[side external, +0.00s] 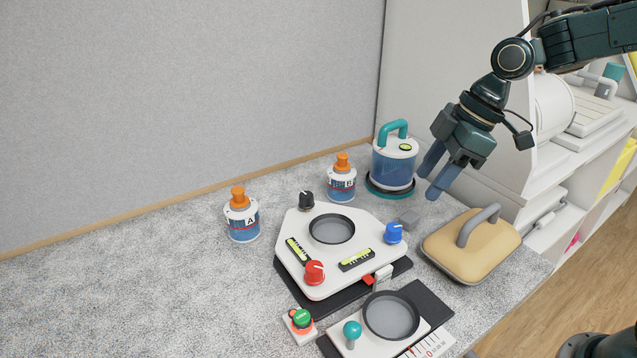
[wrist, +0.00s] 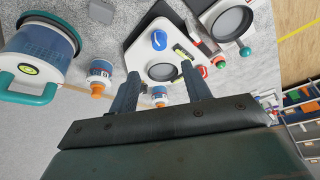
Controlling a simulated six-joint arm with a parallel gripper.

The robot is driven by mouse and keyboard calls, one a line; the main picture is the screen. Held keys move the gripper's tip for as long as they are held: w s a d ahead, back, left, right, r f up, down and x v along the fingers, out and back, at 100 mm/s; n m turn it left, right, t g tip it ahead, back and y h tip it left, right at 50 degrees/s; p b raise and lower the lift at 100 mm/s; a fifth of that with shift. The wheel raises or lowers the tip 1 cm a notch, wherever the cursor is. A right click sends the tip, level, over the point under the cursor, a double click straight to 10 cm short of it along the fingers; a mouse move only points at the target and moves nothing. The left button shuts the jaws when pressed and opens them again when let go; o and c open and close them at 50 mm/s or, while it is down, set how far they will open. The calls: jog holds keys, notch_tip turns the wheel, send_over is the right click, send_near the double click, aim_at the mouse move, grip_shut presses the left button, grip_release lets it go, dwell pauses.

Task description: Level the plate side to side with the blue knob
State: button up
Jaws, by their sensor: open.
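The white plate (side external: 345,278) rests on a dark base on the grey table. It has a round grey window in its middle. The blue knob (side external: 393,232) is at its right corner, and the blue knob also shows in the wrist view (wrist: 159,40). A red knob (side external: 314,272) is at the front and a black knob (side external: 306,199) at the back. Two yellow-green levels, one left (side external: 298,250) and one front (side external: 357,260), lie on the plate. Their bubbles are too small to read. My gripper (side external: 428,184) is open and empty, above and right of the blue knob, apart from it.
A blue pot with a teal handle (side external: 394,165) stands behind the plate. A tan block with a grey handle (side external: 470,245) lies to the right. Two orange-capped bottles (side external: 241,218) (side external: 341,180) stand behind. A second device (side external: 390,318) and a green button (side external: 302,319) are in front. The table's left is clear.

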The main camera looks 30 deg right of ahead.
aim_at(394, 227)
jog(key=x, duration=1.1)
jog(key=shift+f, duration=0.35)
jog(key=c, duration=1)
